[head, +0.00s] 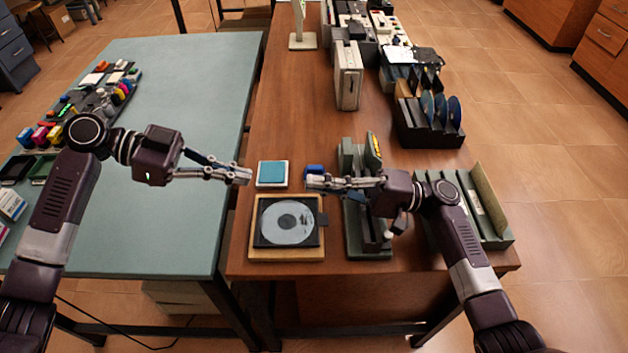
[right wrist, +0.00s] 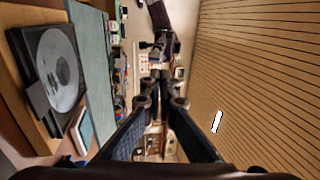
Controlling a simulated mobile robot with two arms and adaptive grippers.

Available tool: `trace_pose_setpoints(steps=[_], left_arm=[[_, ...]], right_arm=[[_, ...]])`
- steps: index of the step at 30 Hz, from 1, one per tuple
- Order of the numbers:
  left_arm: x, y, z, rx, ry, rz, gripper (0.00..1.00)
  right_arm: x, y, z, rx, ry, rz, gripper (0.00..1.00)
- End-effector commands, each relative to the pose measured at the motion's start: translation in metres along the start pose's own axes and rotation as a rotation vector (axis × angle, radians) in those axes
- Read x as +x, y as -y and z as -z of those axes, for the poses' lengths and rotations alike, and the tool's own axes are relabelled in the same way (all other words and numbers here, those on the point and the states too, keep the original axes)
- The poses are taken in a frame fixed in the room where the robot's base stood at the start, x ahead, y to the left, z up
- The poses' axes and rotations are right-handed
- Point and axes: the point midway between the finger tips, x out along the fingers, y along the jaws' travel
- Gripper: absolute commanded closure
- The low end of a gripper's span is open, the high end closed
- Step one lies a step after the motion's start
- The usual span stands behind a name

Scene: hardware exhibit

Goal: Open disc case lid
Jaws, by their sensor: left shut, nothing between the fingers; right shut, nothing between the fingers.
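The disc case (head: 287,222) is a flat black square with a silver disc showing in it. It lies on a light wooden board (head: 286,255) at the front left of the brown table. I cannot make out a raised lid. A dark tab (head: 323,219) sticks out at its right edge. The case also shows at the left of the right wrist view (right wrist: 55,68). My left gripper (head: 243,175) is shut and empty, above and left of the case in the picture. My right gripper (head: 312,181) is shut and empty, above and right of it. Neither touches the case.
A teal-topped square (head: 272,173) lies behind the case, with a blue item (head: 314,171) beside it. A green-grey stand (head: 368,245) and a divided tray (head: 495,228) are to the right. A disc rack (head: 428,135) stands farther back. The green table (head: 170,95) is at left.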

Motion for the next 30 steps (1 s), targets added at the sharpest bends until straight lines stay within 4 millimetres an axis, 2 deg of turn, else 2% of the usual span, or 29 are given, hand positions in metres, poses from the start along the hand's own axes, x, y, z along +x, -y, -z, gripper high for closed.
trace_pose_setpoints(steps=[6,12,17,30], left_arm=[[0.000,0.000,0.000,0.000,0.000,0.000,1.00],[0.000,0.000,0.000,0.000,0.000,0.000,1.00],[0.000,0.000,0.000,0.000,0.000,0.000,1.00],[0.000,0.000,0.000,0.000,0.000,0.000,1.00]], right_arm=[[0.042,0.000,-0.001,-0.001,0.003,0.000,1.00],[0.068,0.000,0.000,-0.001,0.001,-0.001,1.00],[0.075,0.000,0.000,-0.002,-0.001,-0.003,1.00],[0.075,0.000,0.000,-0.001,-0.001,-0.003,1.00]])
